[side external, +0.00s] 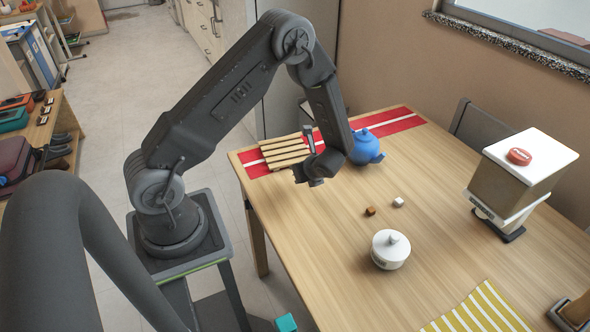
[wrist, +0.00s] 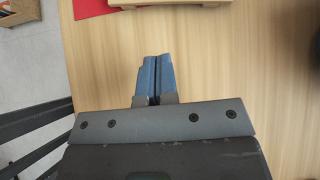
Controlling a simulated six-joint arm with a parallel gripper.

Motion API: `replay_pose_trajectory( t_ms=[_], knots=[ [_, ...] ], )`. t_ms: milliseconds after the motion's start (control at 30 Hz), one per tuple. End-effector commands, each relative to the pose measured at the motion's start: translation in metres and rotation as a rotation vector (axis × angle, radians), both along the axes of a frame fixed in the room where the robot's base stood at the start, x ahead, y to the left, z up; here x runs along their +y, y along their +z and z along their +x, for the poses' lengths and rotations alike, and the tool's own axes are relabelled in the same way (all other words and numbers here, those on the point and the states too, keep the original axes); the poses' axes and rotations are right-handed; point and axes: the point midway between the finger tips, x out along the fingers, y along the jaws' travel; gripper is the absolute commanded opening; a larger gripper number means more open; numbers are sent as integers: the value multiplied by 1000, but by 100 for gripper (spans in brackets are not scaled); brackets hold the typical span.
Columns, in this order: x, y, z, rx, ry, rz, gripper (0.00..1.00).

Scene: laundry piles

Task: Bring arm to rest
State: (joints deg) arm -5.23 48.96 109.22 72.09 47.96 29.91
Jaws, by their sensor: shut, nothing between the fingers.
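My gripper (wrist: 154,62) is shut and empty, its two blue-grey fingers together in the wrist view. In the side view my gripper (side external: 309,182) hangs above the left part of the wooden table (side external: 330,240), in front of a slatted wooden rack (side external: 285,152). My arm is bent, with its elbow high and its forearm pointing down. In the wrist view bare tabletop (wrist: 220,70) lies beneath the fingers.
A white lidded pot (side external: 390,250), brown cube (side external: 370,211), white cube (side external: 398,202), yellow-striped cloth (side external: 480,312) and white-topped dispenser (side external: 515,178) are also on the table.

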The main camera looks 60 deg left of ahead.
Motion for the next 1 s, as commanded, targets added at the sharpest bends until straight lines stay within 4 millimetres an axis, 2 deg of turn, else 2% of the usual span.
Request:
replay_pose_trajectory(
  t_ms=[33,200,467,567,667,800,1000],
  knots=[
    [-9,9,1,-4,-4,-1,0],
    [-29,29,1,-1,-3,-1,0],
    [-43,49,1,-27,25,-9,0],
    [-49,72,-2,-101,97,-37,0],
    [-60,107,-9,-219,219,-88,0],
    [-79,155,-27,-397,414,-189,0],
    [-109,214,-59,-630,683,-363,0]
  ],
)
